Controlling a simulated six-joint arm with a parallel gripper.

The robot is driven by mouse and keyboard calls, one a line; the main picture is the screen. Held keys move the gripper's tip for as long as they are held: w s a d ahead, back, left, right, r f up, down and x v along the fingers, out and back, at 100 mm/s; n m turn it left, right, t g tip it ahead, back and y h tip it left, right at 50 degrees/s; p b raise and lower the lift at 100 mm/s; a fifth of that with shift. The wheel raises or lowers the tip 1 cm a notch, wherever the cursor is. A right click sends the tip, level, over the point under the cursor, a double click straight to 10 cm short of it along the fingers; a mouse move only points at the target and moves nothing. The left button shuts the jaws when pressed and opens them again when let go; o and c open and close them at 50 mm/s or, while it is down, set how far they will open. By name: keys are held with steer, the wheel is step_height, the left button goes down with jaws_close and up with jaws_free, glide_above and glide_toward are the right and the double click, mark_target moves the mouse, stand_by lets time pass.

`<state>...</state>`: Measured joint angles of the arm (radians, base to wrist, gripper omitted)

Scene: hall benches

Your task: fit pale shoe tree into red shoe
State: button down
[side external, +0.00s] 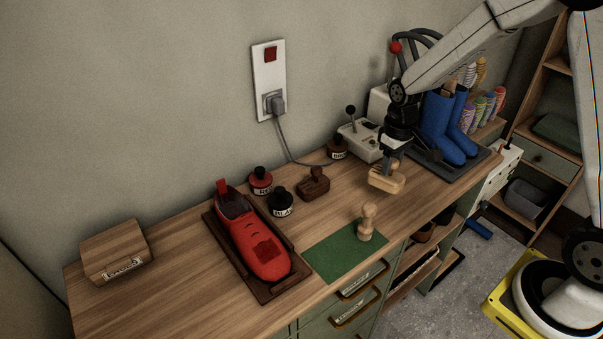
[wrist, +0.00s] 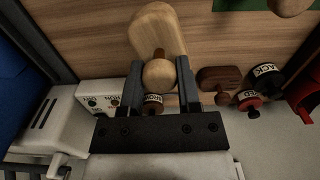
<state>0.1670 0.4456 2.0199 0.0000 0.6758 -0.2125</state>
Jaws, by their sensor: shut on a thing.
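The pale shoe tree (side external: 387,180) hangs from my gripper (side external: 392,163) above the right part of the bench, clear of the shoe. In the wrist view my gripper (wrist: 160,82) is shut on it, the round knob between the fingers and the smooth pale body (wrist: 158,28) beyond. The red shoe (side external: 262,248) lies in a dark wooden tray (side external: 212,226) to the left, toe toward the front edge, its opening toward the wall. A red part (wrist: 305,95) at the wrist view's right edge looks like the shoe.
A pale wooden knobbed piece (side external: 367,222) stands on a green mat (side external: 335,250) between shoe and gripper. Blue boots (side external: 447,125) and a white machine (side external: 360,138) are close by my gripper. A wooden box (side external: 114,252) stands far left.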

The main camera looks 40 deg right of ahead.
steer(key=shift+w+a+r+n, duration=0.2)
steer(key=shift+w+a+n, duration=0.1)
steer(key=shift+a+n, duration=0.35)
steer(key=a+r+n, duration=0.3)
steer(key=a+n, duration=0.5)
steer(key=n, duration=0.2)
steer(key=w+a+r+n, duration=0.1)
steer(key=a+r+n, duration=0.2)
steer(key=a+n, duration=0.6)
steer(key=w+a+r+n, duration=0.1)
steer(key=a+r+n, duration=0.2)
steer(key=a+n, duration=0.6)
steer(key=shift+w+a+r+n, duration=0.15)
steer(key=shift+r+n, duration=0.25)
steer(key=shift+n, duration=1.15)
steer(key=shift+w, duration=0.1)
steer(key=w+a+f, duration=0.5)
steer(key=w+f, duration=0.4)
steer(key=w, duration=0.3)
steer(key=shift+w+f, duration=0.15)
steer(key=shift+f, duration=0.1)
steer(key=shift+f, duration=0.1)
